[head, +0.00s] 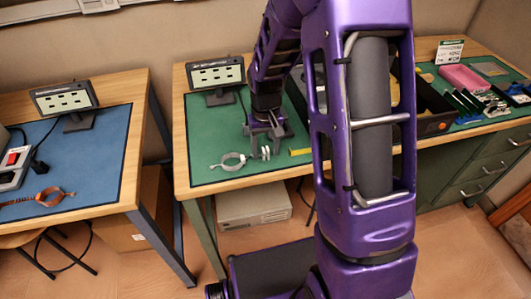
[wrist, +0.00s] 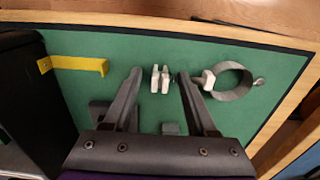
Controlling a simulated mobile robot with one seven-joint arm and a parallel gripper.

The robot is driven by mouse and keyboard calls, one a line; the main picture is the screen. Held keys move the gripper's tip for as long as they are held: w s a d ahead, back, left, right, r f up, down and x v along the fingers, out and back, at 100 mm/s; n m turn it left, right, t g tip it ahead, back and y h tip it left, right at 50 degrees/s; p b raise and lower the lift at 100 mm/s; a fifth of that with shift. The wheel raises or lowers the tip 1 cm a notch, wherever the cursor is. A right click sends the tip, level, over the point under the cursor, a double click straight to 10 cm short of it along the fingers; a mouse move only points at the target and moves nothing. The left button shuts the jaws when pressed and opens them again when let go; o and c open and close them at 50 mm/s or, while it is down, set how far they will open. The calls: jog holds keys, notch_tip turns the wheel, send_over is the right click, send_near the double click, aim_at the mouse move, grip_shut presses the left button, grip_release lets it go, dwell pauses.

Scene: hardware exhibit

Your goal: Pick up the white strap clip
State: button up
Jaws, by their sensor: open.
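The white strap clip (wrist: 160,79) shows in the wrist view as two small pale upright pieces side by side on the green mat. In the head view the clip (head: 265,153) is a small pale shape just in front of my gripper (head: 268,130). In the wrist view my gripper (wrist: 160,85) is open, with one finger on each side of the clip and a gap to each. I cannot tell how far the fingertips are above the mat. A grey ring clamp (wrist: 232,66) with a white block lies right of the right finger, close to it.
A yellow bracket (wrist: 75,64) lies left of the fingers on the green mat (head: 205,130). A small display (head: 215,74) stands behind my gripper. A black bin (head: 433,110) is to the right. The left table (head: 135,135) has a blue mat and an orange-brown clamp (head: 50,196).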

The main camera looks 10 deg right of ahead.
grip_shut()
jog(key=shift+r, duration=0.1)
